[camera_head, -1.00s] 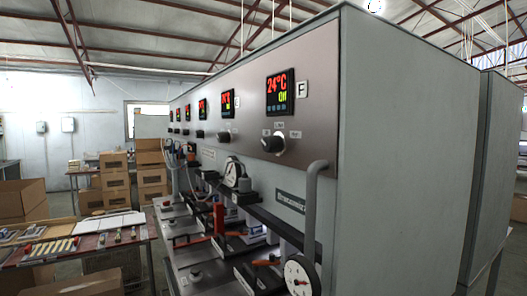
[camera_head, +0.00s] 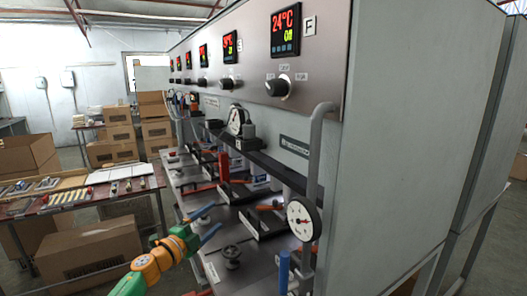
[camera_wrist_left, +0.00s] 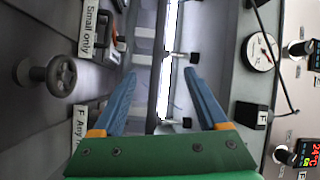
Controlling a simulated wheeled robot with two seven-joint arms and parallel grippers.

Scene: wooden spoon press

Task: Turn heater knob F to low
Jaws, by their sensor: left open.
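Heater knob F (camera_head: 279,87) is a dark round knob on the grey panel, below a lit display (camera_head: 286,30) reading 24°C and Off, beside the F label (camera_head: 309,26). A dark knob below a display (camera_wrist_left: 310,155) at the lower right edge of the left wrist view appears to be the same knob (camera_wrist_left: 283,155). My left gripper (camera_head: 209,222) is open and empty, low and left of the knob, well apart from it. Its two blue fingers spread wide in the left wrist view (camera_wrist_left: 158,75). My right gripper is not identifiable.
A curved grey handle (camera_head: 316,140) and a white dial gauge (camera_head: 303,219) stand below the knob. A blue upright post (camera_head: 283,270) is near the bottom. Clamps line the metal press bench (camera_head: 205,190). A table and boxes (camera_head: 90,250) stand at left.

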